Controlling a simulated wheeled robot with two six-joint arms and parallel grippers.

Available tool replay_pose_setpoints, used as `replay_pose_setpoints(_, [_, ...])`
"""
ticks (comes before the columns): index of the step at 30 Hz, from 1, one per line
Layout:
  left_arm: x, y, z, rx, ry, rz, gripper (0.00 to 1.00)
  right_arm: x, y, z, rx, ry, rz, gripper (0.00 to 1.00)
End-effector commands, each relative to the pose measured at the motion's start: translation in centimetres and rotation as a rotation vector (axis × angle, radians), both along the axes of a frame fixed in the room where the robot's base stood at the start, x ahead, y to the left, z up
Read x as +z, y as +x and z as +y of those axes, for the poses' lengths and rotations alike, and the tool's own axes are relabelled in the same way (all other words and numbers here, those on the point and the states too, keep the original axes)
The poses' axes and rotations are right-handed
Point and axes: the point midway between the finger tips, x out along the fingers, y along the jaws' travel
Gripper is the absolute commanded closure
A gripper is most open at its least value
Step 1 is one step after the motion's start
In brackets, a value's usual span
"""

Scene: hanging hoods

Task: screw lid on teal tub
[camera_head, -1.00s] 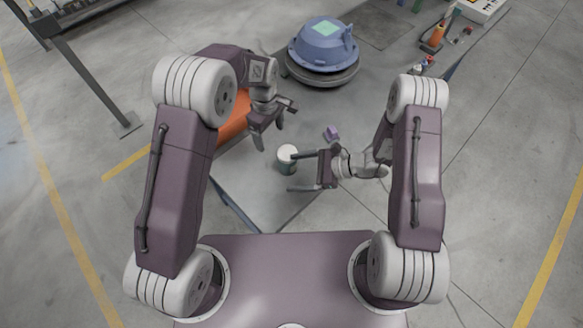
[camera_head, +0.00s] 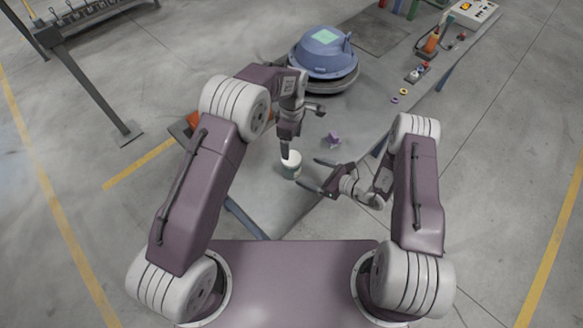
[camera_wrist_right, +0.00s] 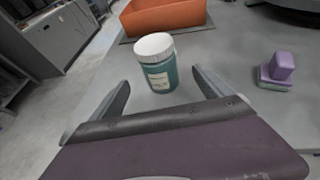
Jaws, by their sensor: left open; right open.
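The teal tub (camera_head: 291,171) stands upright on the grey table, with a white lid (camera_head: 293,157) on top. In the right wrist view the tub (camera_wrist_right: 161,80) shows a pale label, and the lid (camera_wrist_right: 153,46) sits level on it; I cannot tell how tight it is. My left gripper (camera_head: 287,150) is above the lid, pointing down and partly covering it; it is open, and I cannot tell whether it touches. My right gripper (camera_head: 310,175) is open and empty to the right of the tub. In its wrist view the tub stands beyond and between the fingers.
A purple block (camera_head: 333,139) lies behind the tub to the right. An orange bin (camera_wrist_right: 165,14) stands beyond the tub. A blue domed hood (camera_head: 323,55) sits farther back. Small items and a control box (camera_head: 473,12) lie at the far right.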

Motion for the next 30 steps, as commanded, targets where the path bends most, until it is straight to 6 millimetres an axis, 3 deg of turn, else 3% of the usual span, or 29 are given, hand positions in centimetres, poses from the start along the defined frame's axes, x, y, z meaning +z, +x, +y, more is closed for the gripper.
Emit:
replay_pose_setpoints(16, [0.0,0.0,0.0,-0.001,0.0,0.0,0.2,-3.1,4.2,6.0,0.006,-0.001,0.0,0.1])
replay_pose_setpoints(29, [0.0,0.0,0.0,-0.001,0.0,0.0,0.2,-3.4,4.8,6.8,0.002,0.0,0.0,0.1])
replay_pose_setpoints(30, [0.0,0.0,0.0,-0.001,0.0,0.0,0.2,-3.4,4.8,6.8,0.002,0.0,0.0,0.18])
